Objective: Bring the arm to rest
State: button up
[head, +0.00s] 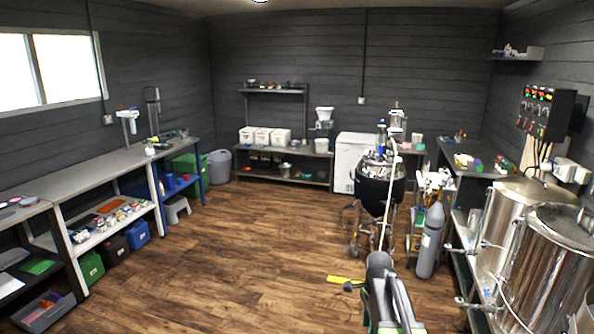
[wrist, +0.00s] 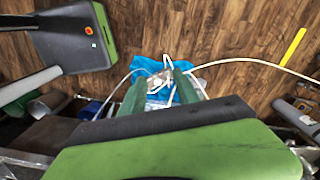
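My arm (head: 388,298) rises from the bottom edge of the head view, to the right of the middle, in front of the wooden floor. In the wrist view my gripper (wrist: 161,82) points down toward the floor. Its two green fingers stand apart with a gap between them. Through the gap I see a blue thing with white and clear pieces on it, and a pale hose crossing it. These look to be below the fingers, and I see nothing clearly held. The fingertips cannot be made out in the head view.
A steel kettle (head: 550,270) stands close at the right, with a grey gas cylinder (head: 430,242) nearby. A dark vessel (head: 380,185) on a stand is ahead. A yellow strip (head: 343,280) lies on the floor. The floor (head: 220,270) at left is clear up to the workbench (head: 75,180).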

jog(key=s+a+f+n, duration=0.1)
jog(key=s+a+n, duration=0.3)
jog(key=n, duration=0.4)
jog(key=s+a+f+n+b, duration=0.1)
jog(key=s+a+n, duration=0.2)
jog(key=s+n, duration=0.3)
jog(key=n, duration=0.3)
jog(key=shift+s+a+f, duration=0.3)
jog(key=shift+a+f, duration=0.1)
